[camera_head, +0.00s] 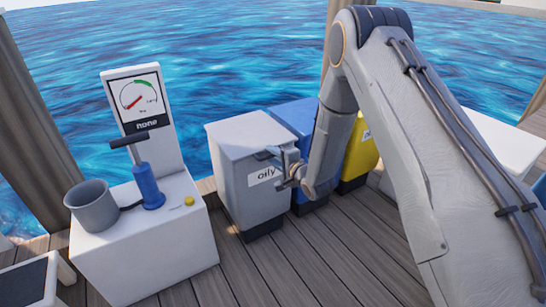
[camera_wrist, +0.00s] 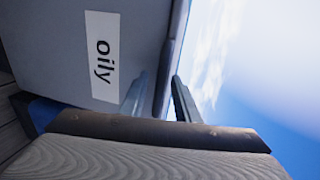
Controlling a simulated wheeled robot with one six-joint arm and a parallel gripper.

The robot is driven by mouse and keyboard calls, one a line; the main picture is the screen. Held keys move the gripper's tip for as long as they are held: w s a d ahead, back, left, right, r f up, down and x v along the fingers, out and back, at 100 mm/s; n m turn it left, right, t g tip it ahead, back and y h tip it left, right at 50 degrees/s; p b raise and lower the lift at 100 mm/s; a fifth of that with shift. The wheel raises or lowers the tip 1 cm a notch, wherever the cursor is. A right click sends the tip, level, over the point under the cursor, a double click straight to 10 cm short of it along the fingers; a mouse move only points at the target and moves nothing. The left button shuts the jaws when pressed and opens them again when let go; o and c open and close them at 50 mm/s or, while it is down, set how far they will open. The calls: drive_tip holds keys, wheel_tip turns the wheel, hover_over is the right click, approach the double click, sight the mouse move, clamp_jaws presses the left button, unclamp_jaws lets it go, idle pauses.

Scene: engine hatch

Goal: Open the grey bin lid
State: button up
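The grey bin (camera_head: 240,185) stands on the deck with a white "oily" label on its front. Its grey lid (camera_head: 245,133) lies flat and closed on top. My gripper (camera_head: 270,155) is at the lid's front right edge. In the wrist view, turned sideways, the lid's edge (camera_wrist: 174,45) runs between the two fingers of my gripper (camera_wrist: 160,95). One finger is on the bin-front side, the other on the lid's top side. The fingers are apart; I cannot tell whether either touches the lid. The front of the bin (camera_wrist: 60,50) fills the left of that view.
A blue bin (camera_head: 295,118) and a yellow bin (camera_head: 360,155) stand close to the right of the grey one. A white bench (camera_head: 145,240) with a gauge panel, a blue pump (camera_head: 147,187) and a grey pot (camera_head: 92,207) is on the left. Deck in front is clear.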

drive_tip(key=shift+c, duration=0.2)
clamp_jaws()
drive_tip(key=shift+r, duration=0.1)
